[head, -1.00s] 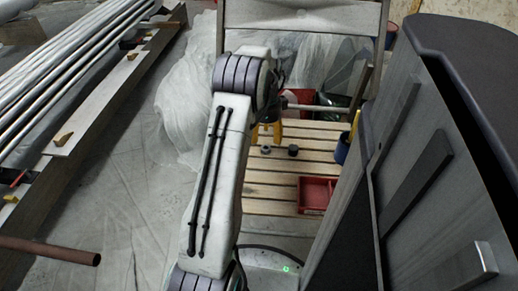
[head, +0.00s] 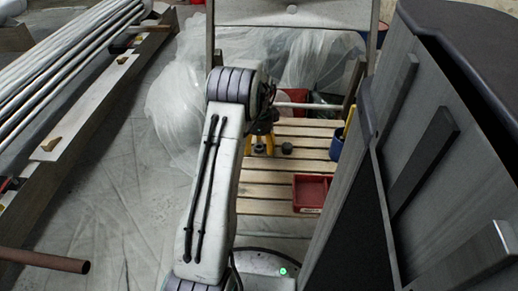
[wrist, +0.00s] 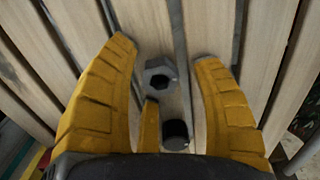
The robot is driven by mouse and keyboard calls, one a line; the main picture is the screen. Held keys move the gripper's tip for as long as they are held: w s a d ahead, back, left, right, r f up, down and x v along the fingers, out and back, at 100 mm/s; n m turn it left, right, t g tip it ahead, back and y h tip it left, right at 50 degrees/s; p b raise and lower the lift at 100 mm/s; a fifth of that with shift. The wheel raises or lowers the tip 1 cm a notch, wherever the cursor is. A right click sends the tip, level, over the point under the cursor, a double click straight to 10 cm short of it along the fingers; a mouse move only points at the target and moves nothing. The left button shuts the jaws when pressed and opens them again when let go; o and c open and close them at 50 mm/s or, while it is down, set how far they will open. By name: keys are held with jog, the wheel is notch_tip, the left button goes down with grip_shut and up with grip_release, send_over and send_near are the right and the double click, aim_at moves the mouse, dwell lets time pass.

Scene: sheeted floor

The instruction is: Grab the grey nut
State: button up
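The grey nut (wrist: 160,75) lies on the wooden slats in the wrist view, between the tips of my gripper's yellow fingers (wrist: 165,53). I see no finger touching it. A short black cylinder (wrist: 175,135) is nearer the palm, also between the spread fingers, beside a narrow yellow finger part. In the head view my gripper (head: 260,143) points down at the slatted top. One small dark piece (head: 287,148) shows just right of it; I cannot tell which piece it is. The other is hidden by the gripper.
The slatted wooden top (head: 265,190) holds a red tray (head: 311,192) at front right and a blue cup (head: 337,145) at its right. A dark grey cabinet (head: 440,150) stands close on the right. Plastic sheeting (head: 180,100) lies to the left.

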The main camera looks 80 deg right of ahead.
grip_shut()
dwell(0.4)
jog(key=shift+r, duration=0.1)
